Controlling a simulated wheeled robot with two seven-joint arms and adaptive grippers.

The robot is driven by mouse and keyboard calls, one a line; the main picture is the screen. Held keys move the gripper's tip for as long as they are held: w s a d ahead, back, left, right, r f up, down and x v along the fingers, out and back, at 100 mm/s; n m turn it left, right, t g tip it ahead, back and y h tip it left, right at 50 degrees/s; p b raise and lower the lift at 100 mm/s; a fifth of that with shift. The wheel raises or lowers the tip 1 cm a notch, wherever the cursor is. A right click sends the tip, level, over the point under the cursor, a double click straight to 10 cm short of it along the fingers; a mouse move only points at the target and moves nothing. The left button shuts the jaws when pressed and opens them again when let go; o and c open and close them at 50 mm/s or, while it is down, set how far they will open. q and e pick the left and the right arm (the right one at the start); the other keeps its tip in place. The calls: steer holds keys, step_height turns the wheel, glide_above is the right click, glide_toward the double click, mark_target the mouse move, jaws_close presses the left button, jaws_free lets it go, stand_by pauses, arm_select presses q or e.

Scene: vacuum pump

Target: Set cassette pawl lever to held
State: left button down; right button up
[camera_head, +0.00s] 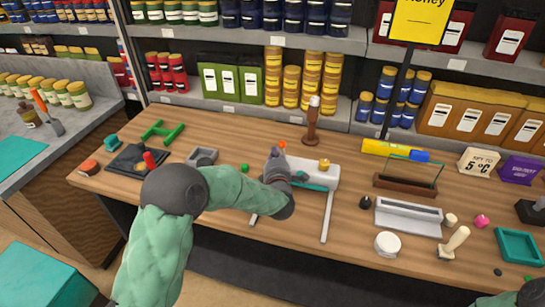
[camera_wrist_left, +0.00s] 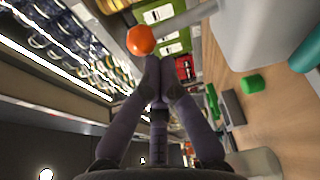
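The vacuum pump (camera_head: 325,174) is a pale grey-white body on the wooden table, with a gold knob (camera_head: 323,163) on top and a teal part at its front. An orange ball (camera_head: 282,144) sits at its left end. In the left wrist view the orange ball (camera_wrist_left: 140,40) tips a grey rod (camera_wrist_left: 185,20) leading to the pale body (camera_wrist_left: 255,30). I take it for the pawl lever's knob. My left gripper (camera_head: 277,153) is at the pump's left end. Its fingers (camera_wrist_left: 158,68) meet at the tips, shut and empty, close to the ball; contact is unclear. My right gripper is out of view.
A green cylinder (camera_head: 245,168) and a grey bracket (camera_head: 202,156) lie left of the pump. A brown wooden post (camera_head: 312,125) stands behind it. A glass-panelled stand (camera_head: 405,187) and a dark pear-shaped piece (camera_head: 365,202) are to the right. Stocked shelves line the back.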

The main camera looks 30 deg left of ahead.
arm_select(q)
steer(key=d+m+b, duration=0.1)
steer(key=d+m+t+b, duration=0.1)
steer(key=m+b, duration=0.1)
steer(key=shift+w+d+r+y, duration=0.2)
steer(key=shift+w+d+y, duration=0.05)
steer(key=shift+w+y, duration=0.1)
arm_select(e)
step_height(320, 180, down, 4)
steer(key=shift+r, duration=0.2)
arm_select(q)
steer(key=shift+a, duration=0.1)
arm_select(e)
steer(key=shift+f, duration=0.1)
